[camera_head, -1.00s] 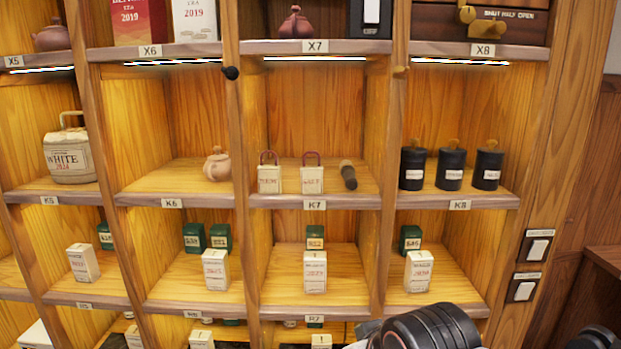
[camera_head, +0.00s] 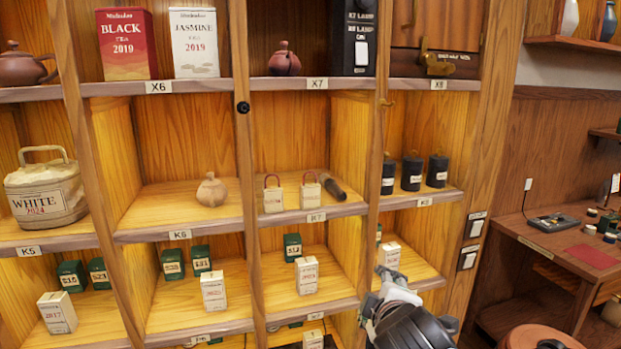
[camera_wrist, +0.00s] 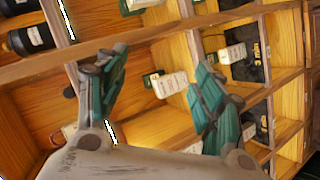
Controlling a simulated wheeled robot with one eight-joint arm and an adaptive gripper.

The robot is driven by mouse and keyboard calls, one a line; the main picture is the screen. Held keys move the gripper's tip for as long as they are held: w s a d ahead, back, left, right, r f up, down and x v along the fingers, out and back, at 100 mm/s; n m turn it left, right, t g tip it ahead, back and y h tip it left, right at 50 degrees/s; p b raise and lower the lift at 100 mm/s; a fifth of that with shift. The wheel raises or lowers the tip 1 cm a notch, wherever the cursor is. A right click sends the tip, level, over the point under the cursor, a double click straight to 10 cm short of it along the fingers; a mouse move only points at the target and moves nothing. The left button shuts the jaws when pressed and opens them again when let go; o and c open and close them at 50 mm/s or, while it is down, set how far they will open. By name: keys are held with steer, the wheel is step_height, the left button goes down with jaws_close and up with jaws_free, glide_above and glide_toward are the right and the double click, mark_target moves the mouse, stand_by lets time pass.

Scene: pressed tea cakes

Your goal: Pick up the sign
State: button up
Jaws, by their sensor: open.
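I cannot tell which thing is the sign. No separate standing sign is clear. Lettered candidates are the shelf label plates such as K7 (camera_head: 316,217) and a dark wooden panel (camera_head: 455,70) with a brass-coloured piece at the upper right. Two small tags with red loops (camera_head: 273,198) stand in compartment K7, beside a dark cylinder (camera_head: 333,187). My gripper (camera_head: 390,280) is in front of the lower right compartment. In the wrist view my gripper (camera_wrist: 160,62) has its two green-padded fingers apart, with nothing held between them. A white box (camera_wrist: 170,84) shows beyond the gap.
Wooden shelf dividers and edges stand close around my gripper. Black canisters (camera_head: 412,172) stand in K8. A white box (camera_head: 388,252) is just behind my gripper. A clay pot (camera_head: 211,190) stands in K6. A desk (camera_head: 570,235) is at the right.

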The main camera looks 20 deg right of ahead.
steer(key=w+r+n+t+p, duration=0.4)
steer(key=r+n, duration=0.4)
steer(key=r, duration=0.1)
steer(key=n+t+y+p, duration=0.2)
steer(key=n+y+p, duration=0.35)
steer(key=n, duration=1.25)
glide_toward(311, 192)
steer(key=shift+n+h, duration=0.3)
steer(key=shift+h, duration=0.05)
steer(key=w, duration=0.5)
steer(key=shift+w+a+f, duration=0.2)
steer(key=shift+w+f, duration=0.1)
steer(key=shift+f, duration=0.1)
steer(key=shift+w+a+r, duration=0.1)
steer(key=shift+w, duration=1.2)
steer(key=shift+w+a+r, duration=0.1)
steer(key=shift+w, duration=1.2)
steer(key=c, duration=1.2)
